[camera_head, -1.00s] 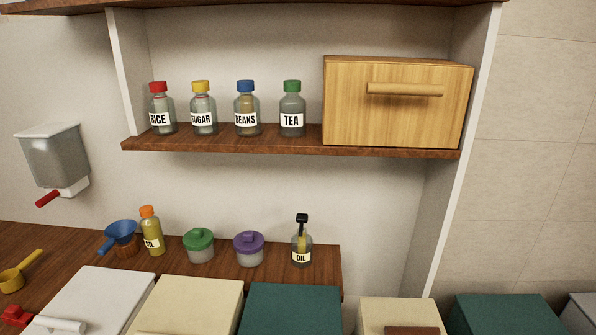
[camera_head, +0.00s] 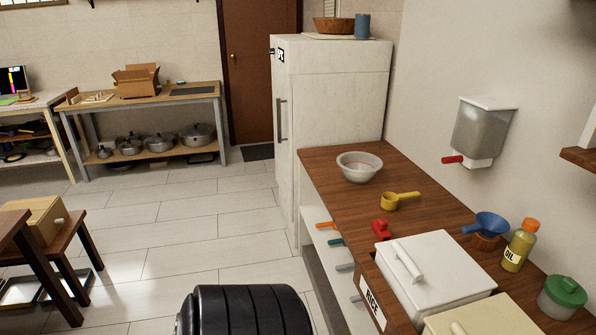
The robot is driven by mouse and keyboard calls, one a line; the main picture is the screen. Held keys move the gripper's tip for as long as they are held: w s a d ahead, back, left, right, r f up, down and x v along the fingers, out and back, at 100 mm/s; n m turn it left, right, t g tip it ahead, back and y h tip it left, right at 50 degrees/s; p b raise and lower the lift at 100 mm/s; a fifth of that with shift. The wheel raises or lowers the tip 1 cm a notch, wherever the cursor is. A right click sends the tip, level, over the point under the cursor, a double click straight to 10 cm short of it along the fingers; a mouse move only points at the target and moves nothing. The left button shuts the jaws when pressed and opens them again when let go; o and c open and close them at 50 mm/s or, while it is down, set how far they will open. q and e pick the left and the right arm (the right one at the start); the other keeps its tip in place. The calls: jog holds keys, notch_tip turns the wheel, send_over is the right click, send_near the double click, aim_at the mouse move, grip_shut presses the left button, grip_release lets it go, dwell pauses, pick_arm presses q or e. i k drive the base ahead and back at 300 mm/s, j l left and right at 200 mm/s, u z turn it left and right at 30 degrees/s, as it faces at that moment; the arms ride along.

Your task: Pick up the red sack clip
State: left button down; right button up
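A small red object that looks like the red sack clip (camera_head: 381,230) lies on the wooden counter (camera_head: 350,205), just behind the white lidded box labelled RICE (camera_head: 425,268). A yellow scoop (camera_head: 400,200) lies a little beyond it. Neither of my grippers shows in the head view.
A white colander (camera_head: 359,167) sits at the counter's far end, beside the white fridge (camera_head: 335,100). A blue funnel (camera_head: 486,226), an oil bottle (camera_head: 519,245) and a green-lidded jar (camera_head: 562,297) stand at the right. The tiled floor left of the counter is largely open.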

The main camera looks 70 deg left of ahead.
aim_at(379, 226)
jog(key=u, duration=1.75)
jog(key=i+j, duration=0.2)
jog(key=j, duration=0.15)
